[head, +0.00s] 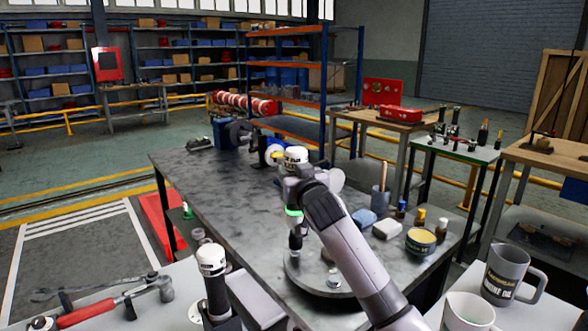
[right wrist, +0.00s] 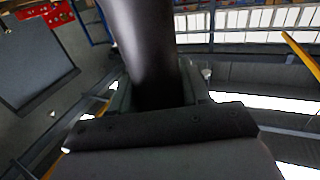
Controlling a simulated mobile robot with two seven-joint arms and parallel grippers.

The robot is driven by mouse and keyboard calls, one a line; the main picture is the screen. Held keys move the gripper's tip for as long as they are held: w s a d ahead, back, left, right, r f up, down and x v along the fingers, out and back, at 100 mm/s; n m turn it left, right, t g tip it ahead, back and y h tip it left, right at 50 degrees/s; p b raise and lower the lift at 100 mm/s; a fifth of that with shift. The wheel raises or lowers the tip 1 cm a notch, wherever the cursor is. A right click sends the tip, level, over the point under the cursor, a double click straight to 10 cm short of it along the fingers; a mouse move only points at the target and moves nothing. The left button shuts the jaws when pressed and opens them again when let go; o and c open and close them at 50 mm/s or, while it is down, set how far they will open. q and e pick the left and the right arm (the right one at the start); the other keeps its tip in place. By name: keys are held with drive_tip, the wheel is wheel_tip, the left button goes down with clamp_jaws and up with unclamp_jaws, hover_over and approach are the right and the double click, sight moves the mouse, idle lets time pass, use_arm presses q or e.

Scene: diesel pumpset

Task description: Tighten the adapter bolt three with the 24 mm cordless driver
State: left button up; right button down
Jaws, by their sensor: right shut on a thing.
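My right gripper (head: 292,192) is shut on a cordless driver (head: 294,157) with a white-and-black top, upright over the bench. In the right wrist view the driver's dark body (right wrist: 147,45) stands between the fingers. The driver's lower end points down at the left rim of a round metal adapter plate (head: 318,287); whether it touches a bolt there I cannot tell. One bolt (head: 333,279) shows on the plate; my forearm hides its right part. Which bolt is number three does not show. My left gripper is not in view.
A second white-topped driver (head: 212,262) stands at the near left, beside a red-handled wrench (head: 90,312). A yellow tin (head: 420,241), small bottles and a pencil cup (head: 380,202) stand right of my arm. Mugs (head: 508,275) are at near right. The dark bench (head: 215,185) is clear at left.

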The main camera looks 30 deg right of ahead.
drive_tip(key=shift+p, duration=0.4)
idle(0.9)
drive_tip(key=shift+f, duration=0.15)
idle(0.5)
drive_tip(key=shift+f+b, duration=0.3)
drive_tip(key=shift+f, duration=0.1)
drive_tip(key=shift+r+p, duration=0.1)
drive_tip(key=shift+p, duration=0.2)
drive_tip(key=shift+s+f, duration=0.1)
drive_tip(key=shift+f, duration=0.6)
idle(1.6)
